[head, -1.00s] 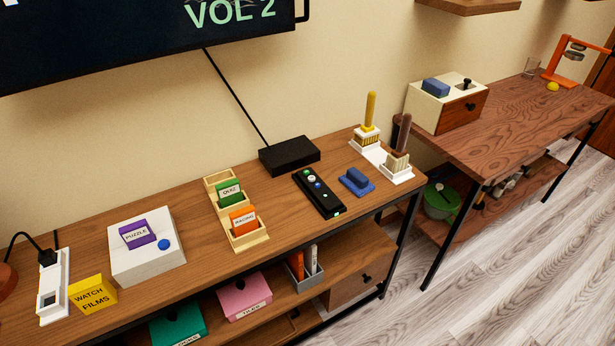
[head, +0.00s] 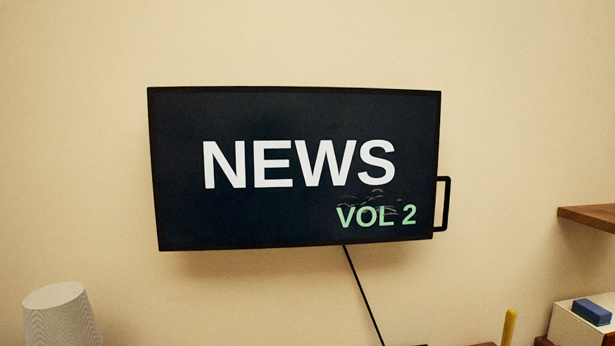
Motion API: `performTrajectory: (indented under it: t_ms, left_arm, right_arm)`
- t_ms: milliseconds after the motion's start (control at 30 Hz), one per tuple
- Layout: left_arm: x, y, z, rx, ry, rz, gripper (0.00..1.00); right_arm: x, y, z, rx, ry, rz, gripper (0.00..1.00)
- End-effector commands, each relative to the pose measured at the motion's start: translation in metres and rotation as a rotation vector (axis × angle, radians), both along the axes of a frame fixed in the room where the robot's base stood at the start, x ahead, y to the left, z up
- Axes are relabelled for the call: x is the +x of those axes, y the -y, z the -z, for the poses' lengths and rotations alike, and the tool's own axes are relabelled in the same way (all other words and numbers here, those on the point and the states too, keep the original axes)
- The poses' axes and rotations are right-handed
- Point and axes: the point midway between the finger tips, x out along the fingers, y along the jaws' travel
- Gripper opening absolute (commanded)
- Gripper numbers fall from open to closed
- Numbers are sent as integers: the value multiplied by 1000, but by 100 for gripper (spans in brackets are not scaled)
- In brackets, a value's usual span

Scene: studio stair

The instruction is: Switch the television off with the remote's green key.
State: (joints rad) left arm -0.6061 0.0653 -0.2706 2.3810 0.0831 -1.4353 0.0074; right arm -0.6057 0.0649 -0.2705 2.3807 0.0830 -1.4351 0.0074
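The television (head: 240,220) hangs on the wall in the middle of the head view. Its screen is lit and reads "NEWS" in white, with "VOL 2" in green below. A black handle (head: 447,204) sticks out from its right edge. The remote with the green key is outside the present view; a second ago it lay on the wooden console, a dark bar with several keys. Neither of my grippers shows.
A pale ribbed lampshade (head: 62,316) stands at the bottom left. A black cable (head: 364,293) runs down from the television. At the lower right are a yellow upright handle (head: 509,327), a cream box (head: 576,326) with a blue block (head: 592,311), and a wooden shelf (head: 590,216).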

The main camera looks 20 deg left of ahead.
Motion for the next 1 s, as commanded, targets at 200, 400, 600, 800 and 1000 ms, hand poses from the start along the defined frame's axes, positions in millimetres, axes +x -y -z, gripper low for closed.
performTrajectory:
  t_ms: [200, 400, 600, 800, 1000]
  left_arm:
    - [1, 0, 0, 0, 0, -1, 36]
    - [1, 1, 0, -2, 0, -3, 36]
    - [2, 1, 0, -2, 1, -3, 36]
    - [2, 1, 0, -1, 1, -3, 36]
    - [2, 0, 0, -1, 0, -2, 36]
  right_arm:
    - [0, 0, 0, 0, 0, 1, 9]
    - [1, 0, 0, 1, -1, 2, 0]
    - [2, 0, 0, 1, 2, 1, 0]
    - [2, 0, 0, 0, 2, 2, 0]
    - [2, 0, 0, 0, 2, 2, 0]
